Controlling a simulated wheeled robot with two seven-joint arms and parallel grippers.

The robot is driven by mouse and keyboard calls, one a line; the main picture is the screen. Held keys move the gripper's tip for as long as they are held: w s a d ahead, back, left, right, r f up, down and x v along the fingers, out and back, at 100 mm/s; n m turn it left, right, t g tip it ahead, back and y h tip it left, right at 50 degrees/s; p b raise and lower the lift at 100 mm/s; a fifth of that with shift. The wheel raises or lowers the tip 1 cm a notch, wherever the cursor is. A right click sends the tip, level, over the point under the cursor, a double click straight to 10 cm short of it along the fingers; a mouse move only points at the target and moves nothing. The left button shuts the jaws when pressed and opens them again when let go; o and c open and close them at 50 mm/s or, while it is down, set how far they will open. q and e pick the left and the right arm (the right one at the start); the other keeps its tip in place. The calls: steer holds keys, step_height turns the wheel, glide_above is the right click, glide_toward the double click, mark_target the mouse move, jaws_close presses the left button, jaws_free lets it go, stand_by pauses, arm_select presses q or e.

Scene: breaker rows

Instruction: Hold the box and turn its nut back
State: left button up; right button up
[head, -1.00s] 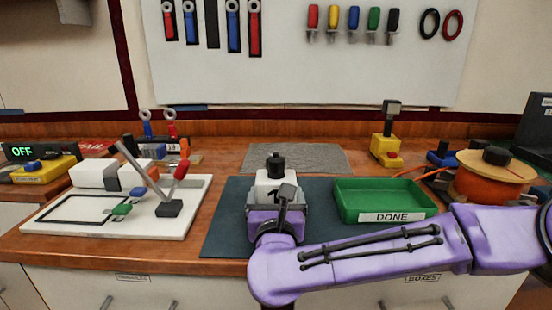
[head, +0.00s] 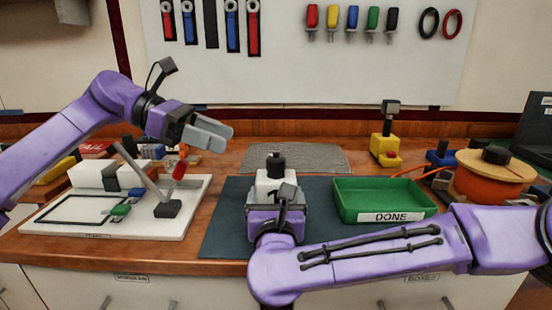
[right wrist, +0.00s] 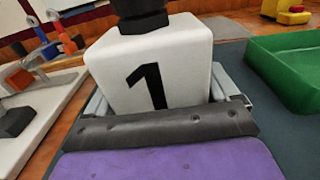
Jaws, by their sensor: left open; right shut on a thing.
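The white box (head: 268,185) stands on the dark mat (head: 228,220) at the middle of the bench. The right wrist view shows the box (right wrist: 150,75) with a black "1" on its face. A black nut (head: 275,163) sits on top of the box; its lower part shows in the right wrist view (right wrist: 140,12). My right gripper (right wrist: 158,100) is shut on the box, with a grey finger at each side. My left gripper (head: 212,132) is open and empty, raised above the white board, left of the nut and higher.
A green tray marked DONE (head: 390,217) lies right of the box. A white board (head: 100,222) with a lever clamp (head: 165,205) is at the left. A yellow device (head: 385,148) and an orange spool (head: 490,185) stand at the right. A grey mat (head: 320,158) lies behind the box.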

mark_target(271, 157)
arm_select(q)
steer(key=x, duration=1.2)
steer(key=shift+w+d+f, duration=0.1)
steer(key=c, duration=1)
